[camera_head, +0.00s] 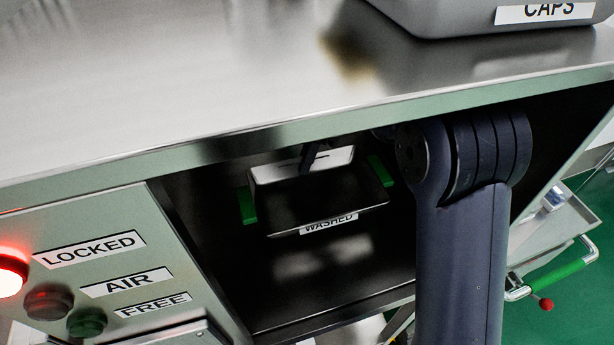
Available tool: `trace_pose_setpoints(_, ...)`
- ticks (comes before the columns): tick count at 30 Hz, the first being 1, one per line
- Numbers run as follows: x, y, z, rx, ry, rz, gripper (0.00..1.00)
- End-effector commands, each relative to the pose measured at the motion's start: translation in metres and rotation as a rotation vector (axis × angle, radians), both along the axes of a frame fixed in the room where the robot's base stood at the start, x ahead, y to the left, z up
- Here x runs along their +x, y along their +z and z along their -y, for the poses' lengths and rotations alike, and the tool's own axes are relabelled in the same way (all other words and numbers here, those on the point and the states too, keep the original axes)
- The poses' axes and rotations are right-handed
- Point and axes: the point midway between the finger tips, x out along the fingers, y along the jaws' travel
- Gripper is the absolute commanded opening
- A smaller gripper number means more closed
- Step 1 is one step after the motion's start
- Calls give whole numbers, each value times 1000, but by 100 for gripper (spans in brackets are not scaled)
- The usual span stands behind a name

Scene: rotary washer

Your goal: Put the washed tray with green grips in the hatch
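The washed tray (318,202) is a dark metal tray with a WASHED label on its front and a green grip on each side. It is inside the dark hatch opening (290,312) under the counter, above the opening's floor. My arm reaches into the opening from the right. My gripper (309,160) is at the back rim of the tray, small and dark. I cannot tell whether its fingers are closed on the rim. I cannot tell whether the tray rests on something or hangs.
The steel counter edge (250,142) runs just above the opening. A panel with LOCKED, AIR and FREE labels stands at left; the red LOCKED lamp (10,275) is lit. A CAPS bin (450,18) sits on the counter. A cart with a green handle (555,275) is at right.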

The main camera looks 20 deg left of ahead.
Motion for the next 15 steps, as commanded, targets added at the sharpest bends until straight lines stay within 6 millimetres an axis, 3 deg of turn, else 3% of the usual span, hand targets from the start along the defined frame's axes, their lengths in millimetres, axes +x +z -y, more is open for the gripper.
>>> trace_pose_setpoints(12, 0, -42, 0, -1, 0, -1, 0)
trace_pose_setpoints(15, 0, -44, 0, 1, 0, 2, 0)
